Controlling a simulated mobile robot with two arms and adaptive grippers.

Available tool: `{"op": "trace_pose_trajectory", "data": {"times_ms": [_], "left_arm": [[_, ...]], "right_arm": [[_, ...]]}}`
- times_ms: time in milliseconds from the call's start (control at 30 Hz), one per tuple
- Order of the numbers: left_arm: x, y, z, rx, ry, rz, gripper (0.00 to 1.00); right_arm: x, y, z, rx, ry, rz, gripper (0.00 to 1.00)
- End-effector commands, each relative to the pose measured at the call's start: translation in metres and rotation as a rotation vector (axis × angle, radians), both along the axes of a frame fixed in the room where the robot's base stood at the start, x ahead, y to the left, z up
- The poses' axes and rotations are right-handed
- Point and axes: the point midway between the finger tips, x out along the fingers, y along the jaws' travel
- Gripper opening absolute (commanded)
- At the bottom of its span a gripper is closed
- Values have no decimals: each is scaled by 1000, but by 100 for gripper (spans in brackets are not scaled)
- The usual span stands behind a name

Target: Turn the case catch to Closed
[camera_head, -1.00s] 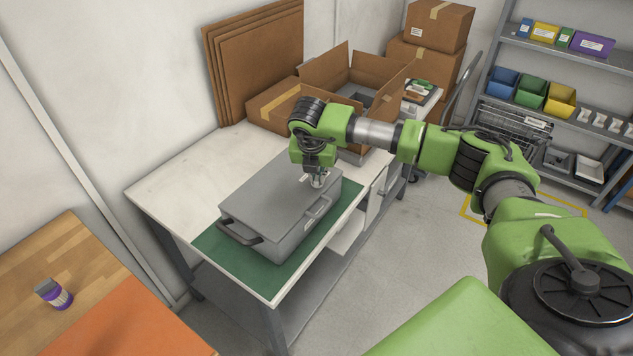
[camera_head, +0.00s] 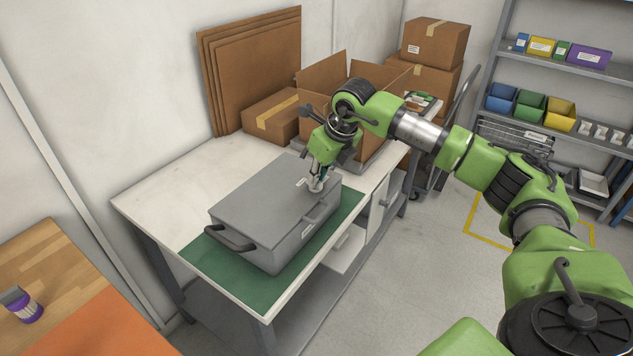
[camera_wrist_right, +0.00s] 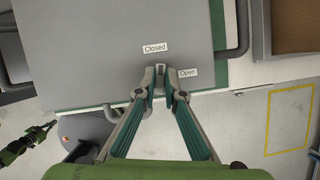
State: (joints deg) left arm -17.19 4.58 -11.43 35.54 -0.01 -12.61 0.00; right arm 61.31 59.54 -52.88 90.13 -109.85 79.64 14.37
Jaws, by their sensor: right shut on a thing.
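The grey case (camera_head: 262,215) lies with its lid down on a green mat (camera_head: 240,276) on the white workbench. My right gripper (camera_head: 316,187) reaches down to the near right edge of its lid. In the right wrist view, my right gripper (camera_wrist_right: 160,78) is shut on the case catch, which its fingertips mostly hide. The "Closed" label (camera_wrist_right: 155,48) is above the fingertips; the "Open" label (camera_wrist_right: 188,72) is just right of them. A green and black part, seemingly my left gripper (camera_wrist_right: 42,132), shows small at the left; its jaws are unclear.
Cardboard boxes (camera_head: 272,117) and flat cardboard sheets (camera_head: 250,65) stand behind the case. A shelf with coloured bins (camera_head: 530,104) is at the right. The bench left of the case is clear.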

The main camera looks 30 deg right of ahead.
Motion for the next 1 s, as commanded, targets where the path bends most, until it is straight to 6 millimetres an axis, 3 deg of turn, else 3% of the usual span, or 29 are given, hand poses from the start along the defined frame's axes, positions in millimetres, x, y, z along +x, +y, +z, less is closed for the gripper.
{"op": "trace_pose_trajectory", "data": {"times_ms": [400, 967, 1000], "left_arm": [[0, 0, -6, 0, 0, 0, 0], [0, 0, -6, -1, 0, 0, 0], [0, 0, -6, -1, 0, -1, 0]], "right_arm": [[0, -2, 0, -1, 1, 200, 0], [0, -2, 0, -3, 0, 233, 0], [0, -2, 0, -3, 0, 233, 12]]}}
